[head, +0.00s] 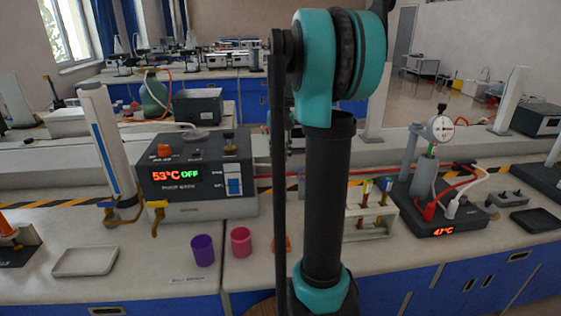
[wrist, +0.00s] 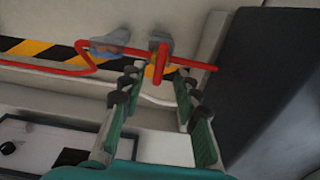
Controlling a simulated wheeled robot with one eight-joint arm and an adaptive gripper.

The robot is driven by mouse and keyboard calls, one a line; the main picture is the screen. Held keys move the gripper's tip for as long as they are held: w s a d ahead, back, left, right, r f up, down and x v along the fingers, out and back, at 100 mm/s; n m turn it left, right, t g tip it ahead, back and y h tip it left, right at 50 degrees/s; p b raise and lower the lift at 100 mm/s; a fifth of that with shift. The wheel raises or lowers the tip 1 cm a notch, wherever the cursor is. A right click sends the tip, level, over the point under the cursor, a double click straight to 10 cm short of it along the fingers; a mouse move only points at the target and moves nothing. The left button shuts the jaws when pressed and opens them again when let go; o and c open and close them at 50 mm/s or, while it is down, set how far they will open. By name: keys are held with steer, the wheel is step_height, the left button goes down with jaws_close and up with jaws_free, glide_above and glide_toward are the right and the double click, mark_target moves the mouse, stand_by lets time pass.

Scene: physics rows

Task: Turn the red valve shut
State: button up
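In the wrist view, a red valve handle (wrist: 159,62) stands on a thin red pipe (wrist: 120,51), with a grey body behind it. My gripper (wrist: 157,76) is open, with its two teal and black fingers reaching toward the valve. The handle appears between the fingertips or just beyond them; I cannot tell whether they touch it. No object shows gripped between the fingers. In the head view, my arm covers the middle of the scene, and I cannot make out the valve or my gripper there.
A dark block (wrist: 275,85) stands close to the right of my gripper in the wrist view. A control box reading 53°C OFF (head: 195,178), purple cup (head: 202,250), pink cup (head: 241,242) and tube rack (head: 370,220) stand on the bench. A gauge device (head: 440,215) is at right.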

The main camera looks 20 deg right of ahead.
mark_target(281, 164)
step_height(281, 164, up, 9)
stand_by(0.3)
stand_by(0.4)
